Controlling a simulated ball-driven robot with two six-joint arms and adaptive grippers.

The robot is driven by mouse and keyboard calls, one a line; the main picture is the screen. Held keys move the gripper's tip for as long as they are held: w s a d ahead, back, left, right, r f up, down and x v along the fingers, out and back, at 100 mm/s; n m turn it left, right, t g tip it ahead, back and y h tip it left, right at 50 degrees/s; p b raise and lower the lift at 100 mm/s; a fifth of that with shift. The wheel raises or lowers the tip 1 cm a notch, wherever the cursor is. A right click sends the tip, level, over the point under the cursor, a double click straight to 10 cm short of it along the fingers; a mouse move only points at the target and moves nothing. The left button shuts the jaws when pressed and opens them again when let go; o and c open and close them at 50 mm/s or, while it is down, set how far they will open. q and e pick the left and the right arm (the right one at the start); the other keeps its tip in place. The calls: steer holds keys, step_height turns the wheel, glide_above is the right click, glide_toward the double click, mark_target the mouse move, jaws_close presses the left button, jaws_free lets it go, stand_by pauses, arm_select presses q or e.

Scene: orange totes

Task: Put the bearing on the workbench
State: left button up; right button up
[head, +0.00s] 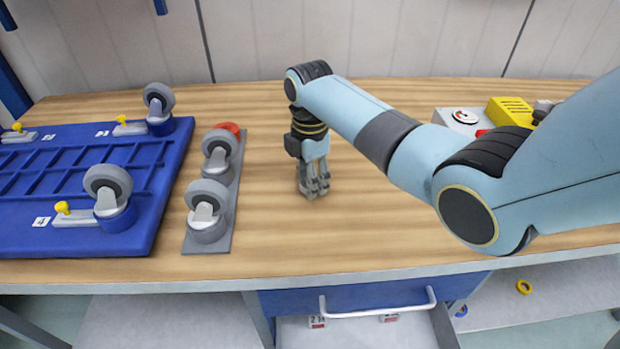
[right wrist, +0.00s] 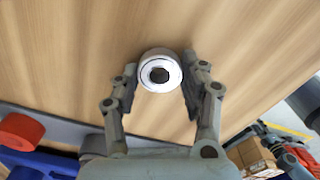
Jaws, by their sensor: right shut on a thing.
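The bearing (right wrist: 160,71) is a white and silver ring with a dark centre, seen in the right wrist view. My right gripper (right wrist: 160,85) is shut on it, with a finger on each side. In the head view my right gripper (head: 314,188) points straight down at the middle of the wooden workbench (head: 340,235). Its fingertips are at or close above the surface. I cannot tell whether the bearing touches the wood. The bearing is hidden by the fingers in the head view. My left gripper is out of view.
A grey plate (head: 228,228) with two casters lies left of my right gripper. Further left is a blue pallet (head: 165,190) with casters and yellow knobs. A yellow box (head: 510,112) stands back right. An open drawer (head: 350,300) is below the front edge. Bench around the gripper is clear.

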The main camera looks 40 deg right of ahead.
steer(key=shift+f, duration=0.15)
steer(key=o, duration=1.2)
steer(key=shift+f, duration=0.15)
step_height(320, 180, up, 12)
steer(key=shift+r, duration=0.2)
